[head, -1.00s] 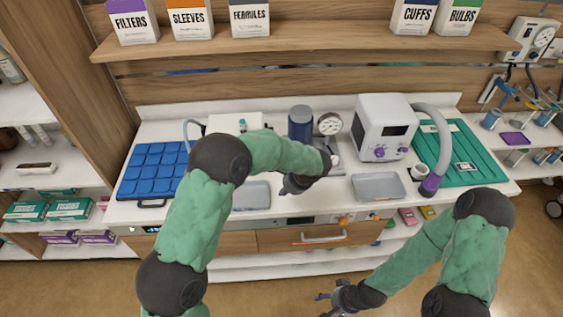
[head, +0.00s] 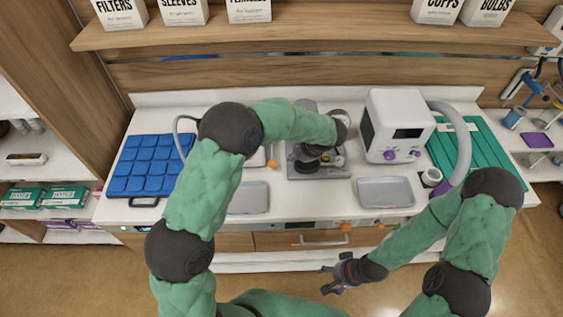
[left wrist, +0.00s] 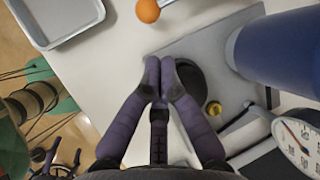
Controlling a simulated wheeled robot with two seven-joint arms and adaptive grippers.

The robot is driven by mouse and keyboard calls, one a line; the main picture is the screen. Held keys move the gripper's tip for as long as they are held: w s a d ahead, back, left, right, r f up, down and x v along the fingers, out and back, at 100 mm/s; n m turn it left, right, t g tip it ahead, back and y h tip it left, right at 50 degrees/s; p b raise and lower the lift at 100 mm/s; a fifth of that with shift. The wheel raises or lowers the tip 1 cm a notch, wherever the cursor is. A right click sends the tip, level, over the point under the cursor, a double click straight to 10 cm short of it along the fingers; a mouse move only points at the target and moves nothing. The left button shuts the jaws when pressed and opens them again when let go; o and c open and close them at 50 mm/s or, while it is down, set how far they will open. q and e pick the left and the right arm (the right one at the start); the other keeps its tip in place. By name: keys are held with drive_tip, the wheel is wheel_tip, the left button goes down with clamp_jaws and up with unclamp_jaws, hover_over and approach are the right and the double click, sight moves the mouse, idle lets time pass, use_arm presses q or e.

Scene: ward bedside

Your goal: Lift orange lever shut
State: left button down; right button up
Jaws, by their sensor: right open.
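The orange lever knob (left wrist: 148,10) shows at the top of the left wrist view, on a short rod beside a dark blue cylinder (left wrist: 285,50). In the head view the orange knob (head: 272,164) shows just left of the grey device base (head: 330,172). My left gripper (left wrist: 160,75) is over that base, fingertips together with nothing seen between them, apart from the knob. A dark round pad (left wrist: 190,82) is beside the fingertips. My right gripper (head: 338,282) is open and empty, in front of the counter.
A grey tray (head: 385,191) and a white machine (head: 397,105) stand right of the device. Another grey tray (head: 249,198) is at its left front. A dial gauge (left wrist: 298,142) is near the cylinder. A blue pad (head: 150,165) lies at the left.

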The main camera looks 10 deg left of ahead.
use_arm(q)
drive_tip(key=x, duration=1)
drive_tip(key=shift+w+f+b, duration=0.15)
drive_tip(key=shift+b, duration=0.2)
drive_tip(key=shift+d+r+g+p, duration=0.1)
drive_tip(key=shift+r+g+p, duration=0.3)
drive_tip(key=shift+r+p, duration=0.55)
wheel_tip(320, 180, up, 10)
drive_tip(key=m+g+h+p, duration=0.1)
drive_tip(key=g+p, duration=0.3)
drive_tip(key=p, duration=0.3)
drive_tip(key=shift+f+h+p, duration=0.2)
drive_tip(key=shift+h+p, duration=0.1)
drive_tip(key=shift+h, duration=0.1)
